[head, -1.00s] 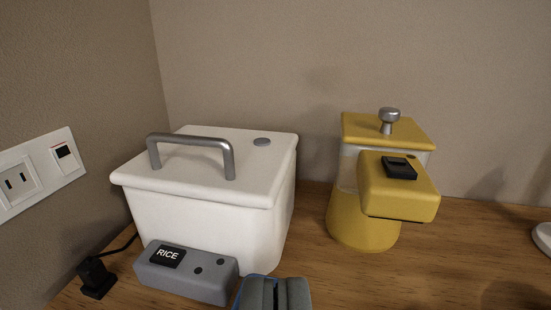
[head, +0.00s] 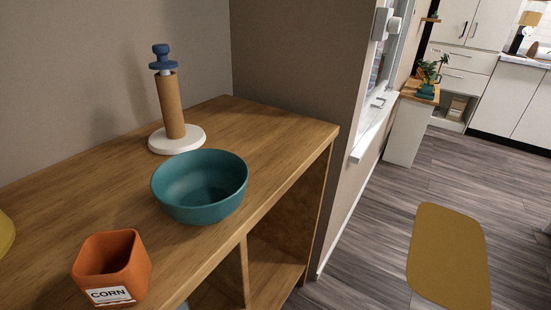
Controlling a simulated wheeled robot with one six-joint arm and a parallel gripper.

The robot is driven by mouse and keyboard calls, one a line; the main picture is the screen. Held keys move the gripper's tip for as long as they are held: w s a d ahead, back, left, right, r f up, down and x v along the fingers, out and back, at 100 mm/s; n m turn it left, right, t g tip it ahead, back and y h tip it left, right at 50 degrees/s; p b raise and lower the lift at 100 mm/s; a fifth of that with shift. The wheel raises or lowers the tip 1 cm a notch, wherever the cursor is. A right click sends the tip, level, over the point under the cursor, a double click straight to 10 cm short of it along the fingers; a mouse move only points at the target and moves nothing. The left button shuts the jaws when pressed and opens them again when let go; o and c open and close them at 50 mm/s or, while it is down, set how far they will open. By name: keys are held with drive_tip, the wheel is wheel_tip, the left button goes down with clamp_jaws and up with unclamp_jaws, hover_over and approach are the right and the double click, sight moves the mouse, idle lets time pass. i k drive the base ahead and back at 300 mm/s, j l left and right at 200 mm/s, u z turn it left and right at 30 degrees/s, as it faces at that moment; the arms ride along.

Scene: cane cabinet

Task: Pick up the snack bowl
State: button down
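A round teal bowl (head: 200,187), which looks like the snack bowl, stands upright on the wooden cabinet top (head: 285,130), near its front edge. Its inside looks empty. Nothing is in contact with it that I can see. I cannot make out my gripper in the current head view, so its place relative to the bowl and its state are hidden.
An orange square cup labelled CORN (head: 112,268) stands left of the bowl, near the front edge. A paper-towel holder (head: 172,110) with a white base stands behind it. Open shelves lie below the top. The floor (head: 375,235) to the right is clear except a mustard mat (head: 447,255).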

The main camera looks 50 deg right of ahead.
sight(204, 187)
drive_tip(key=z, duration=0.75)
drive_tip(key=l+u, duration=0.45)
drive_tip(key=l, duration=0.3)
drive_tip(key=l+u, duration=0.5)
drive_tip(key=l, duration=0.25)
drive_tip(key=k, duration=0.65)
